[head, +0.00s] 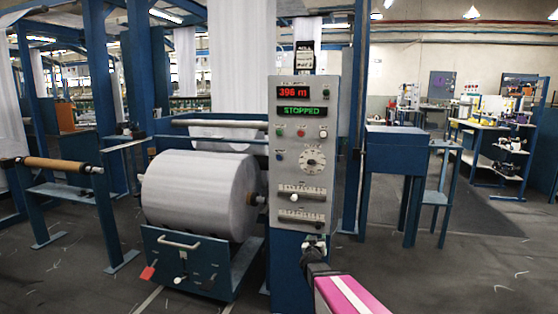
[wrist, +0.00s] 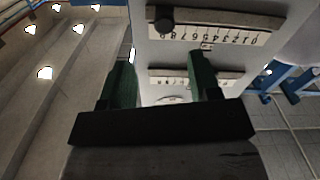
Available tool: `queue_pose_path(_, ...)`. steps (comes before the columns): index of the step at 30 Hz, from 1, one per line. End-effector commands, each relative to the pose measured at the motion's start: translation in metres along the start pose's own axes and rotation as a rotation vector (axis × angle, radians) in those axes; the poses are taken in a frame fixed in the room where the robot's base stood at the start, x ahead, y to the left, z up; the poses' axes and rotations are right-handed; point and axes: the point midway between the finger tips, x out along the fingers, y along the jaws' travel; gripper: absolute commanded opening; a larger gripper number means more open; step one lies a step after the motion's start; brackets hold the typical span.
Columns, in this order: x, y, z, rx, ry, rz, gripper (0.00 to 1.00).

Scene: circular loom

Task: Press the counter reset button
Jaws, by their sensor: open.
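The grey control panel (head: 335,140) stands on a blue post, its face towards me. A red counter display (head: 299,92) reads "396 m", with a small dark button (head: 326,92) at its right. Below is a green "STOPPED" display (head: 301,110), then a row with a green button (head: 279,132) and a red button (head: 301,133). A blue button (head: 279,157) sits left of a round dial (head: 312,160). Button labels are too small to read. My gripper (head: 314,243) is below the panel's lower edge. In the wrist view my gripper (wrist: 163,65) is open, empty, facing the panel's slider scales (wrist: 215,33).
A large white fabric roll (head: 200,192) on a blue cradle (head: 188,262) stands left of the panel. A blue cabinet (head: 396,150) stands at the right. A brown roller on a stand (head: 52,164) is at far left.

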Motion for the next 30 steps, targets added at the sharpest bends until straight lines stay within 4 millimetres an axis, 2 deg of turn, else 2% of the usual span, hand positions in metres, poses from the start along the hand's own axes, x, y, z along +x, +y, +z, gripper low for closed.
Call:
queue_pose_path(1,0.0,0.0,0.0,0.0,0.0,0.0,0.44)
queue_pose_path(5,0.0,0.0,0.0,0.0,0.0,0.0,0.01)
queue_pose_path(30,0.0,0.0,0.0,0.0,0.0,0.0,0.0)
